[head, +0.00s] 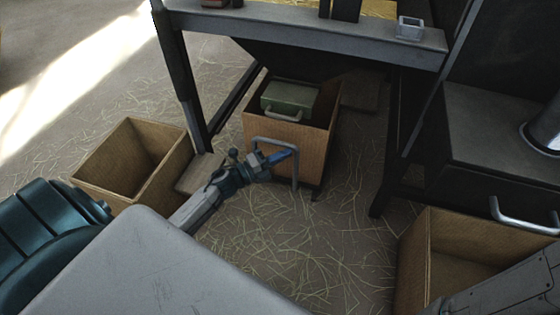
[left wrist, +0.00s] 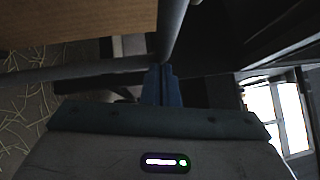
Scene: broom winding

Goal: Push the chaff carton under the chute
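A brown cardboard carton (head: 285,150) stands under the bench in the head view, with a grey metal handle (head: 274,141) on its near side. A green box (head: 290,98) with a pale handle shows within its open top. I cannot tell whether this is the chaff carton, as other cartons stand nearby. My left gripper (head: 282,156) is at the grey handle, close to its right upright. In the left wrist view its blue fingers (left wrist: 162,86) lie together, with grey bars meeting near their tips. Whether they touch the handle is unclear. My right gripper is out of view.
An open, empty-looking carton (head: 135,165) stands at left, and another (head: 465,250) at lower right. The bench (head: 310,32) and its dark legs frame the middle carton. A dark cabinet (head: 490,150) stands at right. Straw covers the clear floor (head: 310,245) in front.

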